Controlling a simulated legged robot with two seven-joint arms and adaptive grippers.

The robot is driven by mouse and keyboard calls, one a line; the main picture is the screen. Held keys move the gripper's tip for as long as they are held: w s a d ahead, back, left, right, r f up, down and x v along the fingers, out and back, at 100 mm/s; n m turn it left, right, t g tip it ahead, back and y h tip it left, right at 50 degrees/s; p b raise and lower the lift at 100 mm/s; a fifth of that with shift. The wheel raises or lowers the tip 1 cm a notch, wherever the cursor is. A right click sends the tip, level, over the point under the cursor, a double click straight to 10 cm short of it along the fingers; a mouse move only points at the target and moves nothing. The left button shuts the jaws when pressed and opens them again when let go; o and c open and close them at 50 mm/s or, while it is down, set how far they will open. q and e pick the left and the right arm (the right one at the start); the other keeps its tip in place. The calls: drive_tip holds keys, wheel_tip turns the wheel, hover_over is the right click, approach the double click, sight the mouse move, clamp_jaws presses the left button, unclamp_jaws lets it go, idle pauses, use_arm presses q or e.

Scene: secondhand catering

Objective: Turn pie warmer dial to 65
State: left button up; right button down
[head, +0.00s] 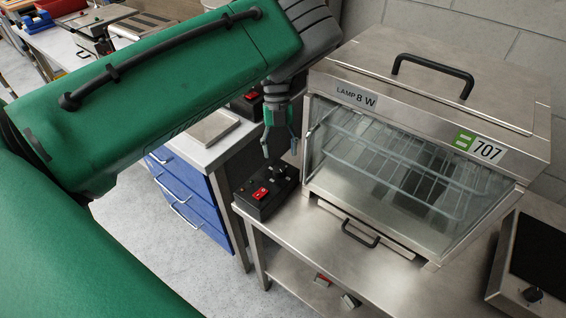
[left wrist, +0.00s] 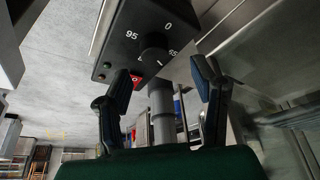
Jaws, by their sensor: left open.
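The pie warmer (head: 335,195) is a steel cabinet with a glass front, labelled 707. A black control box (head: 245,207) with a red switch (head: 260,193) stands at its left on the steel bench. My right gripper is out of view.
Another black box with a red switch (head: 249,96) sits behind, on the counter with blue drawers (head: 190,205). A flat appliance with a knob (head: 532,294) stands at the bench's right. Bare steel bench (head: 335,250) lies in front of the warmer.

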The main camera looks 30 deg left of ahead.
use_arm(q)
drive_tip(key=w+a+r, duration=0.2)
drive_tip(key=a+r, duration=0.2)
drive_tip(key=r, duration=0.1)
drive_tip(key=w+a+n+t+y+b, duration=0.2)
drive_tip(key=w+a+n+t+b, duration=0.15)
drive_tip(key=w+n+t, duration=0.7)
drive_tip(key=n+g+y+b, duration=0.1)
drive_tip(key=n+g+b, duration=0.1)
drive_tip(key=n+g, duration=0.4)
hover_over(279, 168)
drive_tip(key=shift+s+f+m+g, duration=0.25)
drive_tip(key=shift+f+m, duration=0.2)
drive_tip(key=shift+m, duration=0.2)
drive_tip(key=f, duration=0.8)
drive_tip(key=shift+w+d+f, duration=0.15)
drive_tip(key=shift+w+d, duration=0.15)
drive_tip(key=shift+d, duration=0.05)
drive_tip(key=shift+a+f, duration=0.2)
drive_tip(key=shift+f, duration=0.15)
drive_tip(key=shift+a+f, duration=0.1)
drive_tip(key=shift+a, duration=0.1)
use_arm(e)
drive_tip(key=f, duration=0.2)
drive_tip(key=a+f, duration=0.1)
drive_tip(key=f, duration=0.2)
